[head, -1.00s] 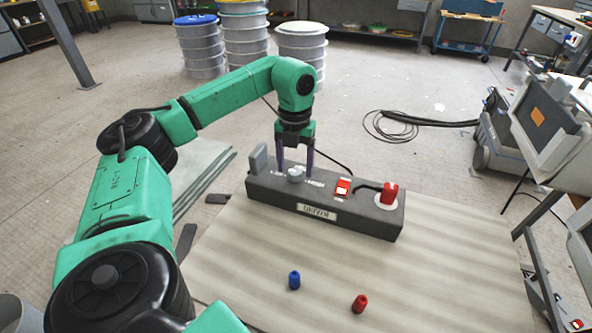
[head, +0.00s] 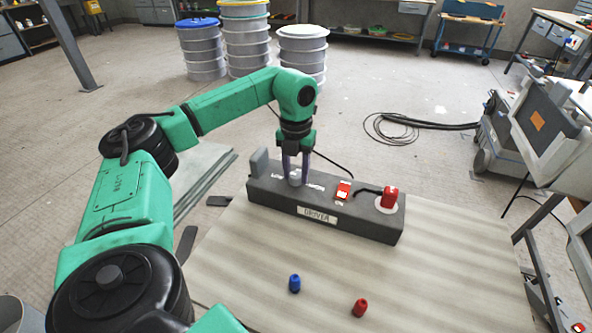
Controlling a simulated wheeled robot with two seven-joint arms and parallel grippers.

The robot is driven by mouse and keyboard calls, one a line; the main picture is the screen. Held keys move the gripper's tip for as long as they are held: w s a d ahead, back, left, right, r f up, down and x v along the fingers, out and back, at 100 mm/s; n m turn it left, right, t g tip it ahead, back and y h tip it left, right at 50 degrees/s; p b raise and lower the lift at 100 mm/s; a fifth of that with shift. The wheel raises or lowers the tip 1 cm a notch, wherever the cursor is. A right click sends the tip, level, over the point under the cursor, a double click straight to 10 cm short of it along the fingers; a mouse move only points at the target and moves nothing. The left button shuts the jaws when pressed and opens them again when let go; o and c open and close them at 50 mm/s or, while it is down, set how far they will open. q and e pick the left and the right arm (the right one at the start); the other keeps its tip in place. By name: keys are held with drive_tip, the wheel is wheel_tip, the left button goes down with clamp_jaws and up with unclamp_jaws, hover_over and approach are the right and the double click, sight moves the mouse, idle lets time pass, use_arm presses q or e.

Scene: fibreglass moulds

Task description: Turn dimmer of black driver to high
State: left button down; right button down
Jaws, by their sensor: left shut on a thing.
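The black driver (head: 345,222) is a long dark box with a DRIVER label, lying on the pale table. Its dimmer (head: 295,177) is a light grey knob on the top face, left of the middle. My left gripper (head: 296,180) comes down from above and is shut on the dimmer knob, with a finger on each side. The fingers partly hide the knob, so I cannot tell its exact setting. My right gripper is not in view.
On the driver's top are a red switch (head: 343,189), a red plug (head: 390,197) at the right and a grey upright block (head: 259,161) at the left. A blue cap (head: 295,282) and a red cap (head: 360,307) stand on the table (head: 440,270) in front.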

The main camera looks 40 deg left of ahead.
use_arm(q)
drive_tip(key=m+p, duration=0.2)
drive_tip(key=m, duration=0.1)
drive_tip(key=shift+r+m, duration=0.15)
drive_tip(key=shift+m, duration=0.25)
drive_tip(key=m+p, duration=0.2)
drive_tip(key=m, duration=0.1)
drive_tip(key=shift+m, duration=0.3)
drive_tip(key=m+p, duration=0.1)
drive_tip(key=m, duration=0.3)
drive_tip(key=shift+m+p, duration=0.3)
drive_tip(key=shift+p, duration=0.1)
drive_tip(key=m+p, duration=0.1)
drive_tip(key=m, duration=0.3)
drive_tip(key=shift+m, duration=0.3)
drive_tip(key=m, duration=0.9)
drive_tip(key=shift+p, duration=0.3)
drive_tip(key=m, duration=0.4)
drive_tip(key=shift+m, duration=0.3)
drive_tip(key=m, duration=0.5)
drive_tip(key=shift+f, duration=0.2)
